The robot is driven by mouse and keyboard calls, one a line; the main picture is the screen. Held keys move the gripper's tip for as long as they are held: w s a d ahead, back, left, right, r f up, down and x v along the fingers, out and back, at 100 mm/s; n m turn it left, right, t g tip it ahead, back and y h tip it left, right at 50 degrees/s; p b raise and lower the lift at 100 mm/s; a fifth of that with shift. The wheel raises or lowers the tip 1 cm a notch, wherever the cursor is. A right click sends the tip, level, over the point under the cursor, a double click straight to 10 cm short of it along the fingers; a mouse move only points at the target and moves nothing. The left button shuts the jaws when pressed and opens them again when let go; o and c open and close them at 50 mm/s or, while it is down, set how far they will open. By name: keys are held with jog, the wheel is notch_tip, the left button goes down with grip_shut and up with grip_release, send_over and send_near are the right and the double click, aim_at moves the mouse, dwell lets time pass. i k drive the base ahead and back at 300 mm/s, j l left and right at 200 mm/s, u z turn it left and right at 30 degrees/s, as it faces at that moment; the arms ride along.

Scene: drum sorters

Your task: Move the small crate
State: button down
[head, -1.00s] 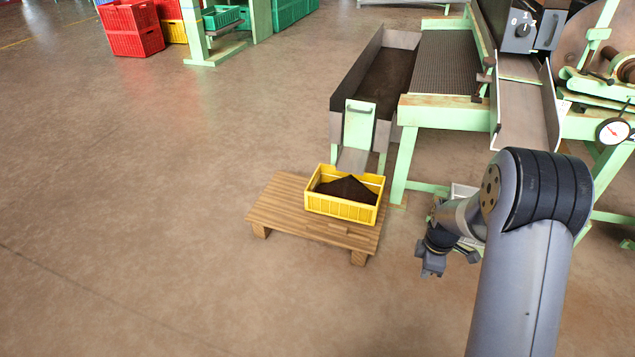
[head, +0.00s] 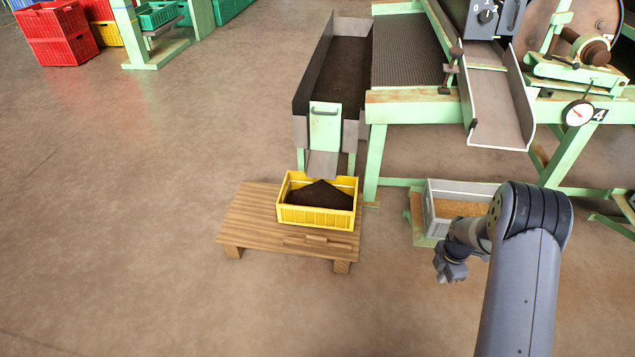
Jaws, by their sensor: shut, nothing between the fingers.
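A small yellow crate (head: 316,216) holding a heap of dark material sits on a low wooden platform (head: 245,222), just below a green-and-metal chute (head: 324,130). A second small crate, grey (head: 430,221), holds tan material and stands on a low green stand under the sorter; my arm hides its right part. My gripper (head: 448,278) is shut and empty, pointing down. In the picture it is below the grey crate and to the right of the yellow one, apart from both.
The green sorter frame (head: 420,108) with its legs, grey outlet chute (head: 500,110) and dial gauge (head: 578,113) stands behind the crates. Red crates (head: 62,48) are stacked at the far left. The floor at the left and front is clear.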

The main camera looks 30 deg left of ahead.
aim_at(319, 204)
jog(key=i+j+z, duration=0.1)
jog(key=j+z, duration=0.15)
jog(key=j, duration=1.1)
jog(key=j+z, duration=0.25)
jog(key=j, duration=2.45)
jog(key=k+z, duration=0.05)
